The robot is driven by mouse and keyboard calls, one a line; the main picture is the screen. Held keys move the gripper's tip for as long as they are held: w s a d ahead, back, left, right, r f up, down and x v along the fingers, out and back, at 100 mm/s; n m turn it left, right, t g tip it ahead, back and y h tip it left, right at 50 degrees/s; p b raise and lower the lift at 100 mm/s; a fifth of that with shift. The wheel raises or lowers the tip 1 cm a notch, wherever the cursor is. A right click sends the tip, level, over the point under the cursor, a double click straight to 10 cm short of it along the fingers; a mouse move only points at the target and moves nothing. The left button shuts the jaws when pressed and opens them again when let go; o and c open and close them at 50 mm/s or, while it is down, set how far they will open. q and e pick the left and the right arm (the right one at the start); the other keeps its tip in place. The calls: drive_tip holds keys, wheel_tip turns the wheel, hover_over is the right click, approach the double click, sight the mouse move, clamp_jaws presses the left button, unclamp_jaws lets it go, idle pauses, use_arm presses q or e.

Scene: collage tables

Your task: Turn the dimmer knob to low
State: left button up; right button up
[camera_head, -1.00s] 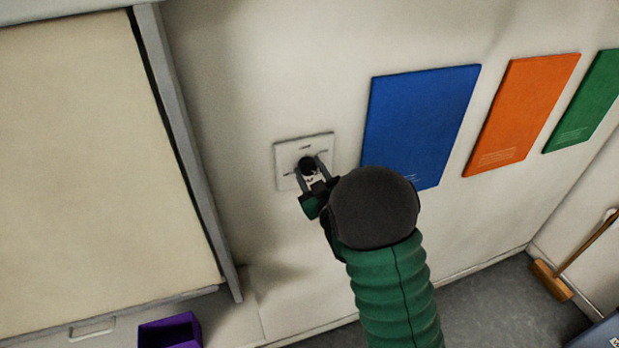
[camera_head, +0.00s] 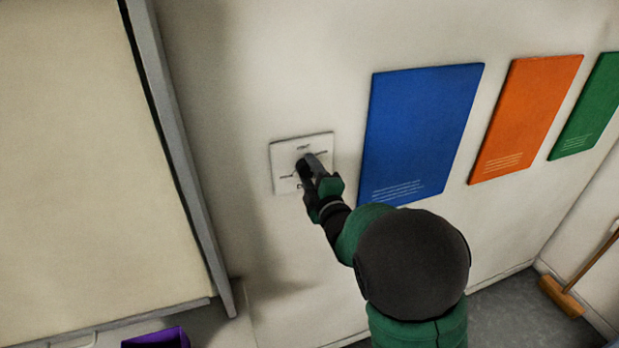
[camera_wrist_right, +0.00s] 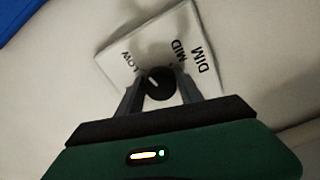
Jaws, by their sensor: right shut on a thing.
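The white dimmer plate (camera_head: 287,184) is fixed to the wall left of the blue panel. The round black dimmer knob (camera_head: 304,168) is at its middle, partly hidden by my right gripper (camera_head: 310,166). In the right wrist view the knob (camera_wrist_right: 158,83) has a white pointer line, and the plate (camera_wrist_right: 118,52) reads LOW, MID and DIM. The pointer is angled toward the LOW side in that view. My right gripper (camera_wrist_right: 158,88) is shut on the knob, one finger on each side. My left gripper is not in view.
Blue (camera_head: 420,130), orange (camera_head: 525,118) and green (camera_head: 588,110) panels hang on the wall to the right. A large framed board (camera_head: 95,170) is at the left. A purple box (camera_head: 158,338) is below, and a broom (camera_head: 562,296) leans at the right.

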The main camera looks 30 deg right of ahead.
drive_tip(key=shift+a+f+n+b, duration=0.15)
drive_tip(key=shift+n+b, duration=0.3)
drive_tip(key=shift+n, duration=0.85)
drive_tip(key=shift+f, duration=0.1)
drive_tip(key=o, duration=1.1)
drive_tip(key=shift+o, duration=1.4)
drive_tip(key=shift+r, duration=0.2)
